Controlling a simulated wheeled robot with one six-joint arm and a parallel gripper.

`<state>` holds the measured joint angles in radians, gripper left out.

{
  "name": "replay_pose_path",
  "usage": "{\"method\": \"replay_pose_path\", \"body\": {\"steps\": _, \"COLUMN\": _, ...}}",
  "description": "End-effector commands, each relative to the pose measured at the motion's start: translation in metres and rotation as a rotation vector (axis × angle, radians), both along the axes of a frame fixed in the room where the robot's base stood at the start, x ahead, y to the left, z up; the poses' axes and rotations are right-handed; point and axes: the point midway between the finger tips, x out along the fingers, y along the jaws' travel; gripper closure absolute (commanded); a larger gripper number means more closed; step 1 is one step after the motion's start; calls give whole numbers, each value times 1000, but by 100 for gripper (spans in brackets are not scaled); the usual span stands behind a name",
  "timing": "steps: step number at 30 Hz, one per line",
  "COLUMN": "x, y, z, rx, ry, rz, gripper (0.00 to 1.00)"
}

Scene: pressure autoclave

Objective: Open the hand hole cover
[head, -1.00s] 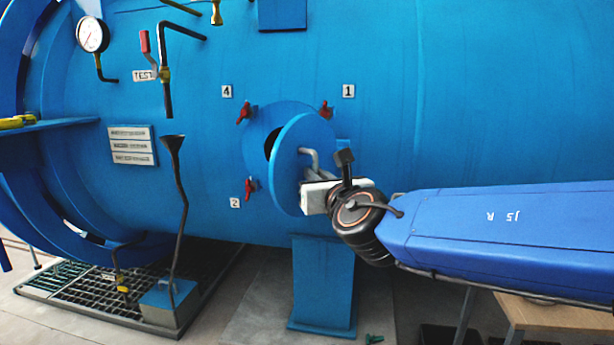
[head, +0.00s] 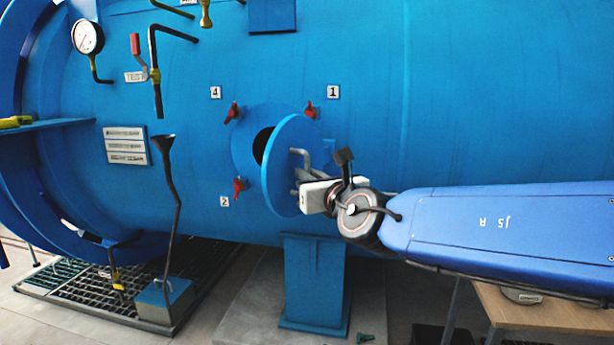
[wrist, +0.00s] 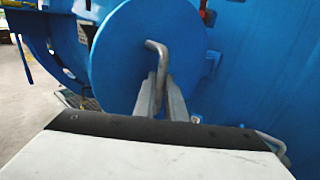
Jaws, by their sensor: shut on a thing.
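The round blue hand hole cover (head: 283,178) stands swung out from the tank wall. A dark opening (head: 264,143) shows behind its left edge. The cover's bent grey handle (head: 301,156) sticks out toward my gripper, and the cover also shows in the wrist view (wrist: 120,60). My gripper (head: 302,178) is shut on the handle (wrist: 157,50); its two fingers (wrist: 162,98) close around the handle's lower part. Red clamps are at the upper left (head: 233,112), upper right (head: 311,112) and lower left (head: 239,186) of the opening.
The blue tank (head: 460,90) fills the background. A blue support leg (head: 315,285) stands below the cover. A funnel on a thin pipe (head: 170,190) is at left. A wooden table (head: 540,312) stands at lower right, under my arm.

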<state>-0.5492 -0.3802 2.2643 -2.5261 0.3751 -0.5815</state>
Motion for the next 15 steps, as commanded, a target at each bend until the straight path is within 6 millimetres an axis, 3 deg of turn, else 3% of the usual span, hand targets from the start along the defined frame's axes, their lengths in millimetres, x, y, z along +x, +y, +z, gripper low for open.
{"method": "replay_pose_path", "body": {"steps": 2, "x": 2, "y": -2, "z": 4, "rx": 4, "ry": -6, "rz": -6, "gripper": 100}}
{"method": "replay_pose_path", "body": {"steps": 3, "x": 2, "y": -2, "z": 4, "rx": 3, "ry": -6, "rz": -6, "gripper": 80}}
{"method": "replay_pose_path", "body": {"steps": 5, "x": 1, "y": -2, "z": 3, "rx": 3, "ry": -5, "rz": -6, "gripper": 70}}
{"method": "replay_pose_path", "body": {"steps": 15, "x": -2, "y": -1, "z": 2, "rx": 2, "ry": -3, "rz": -2, "gripper": 70}}
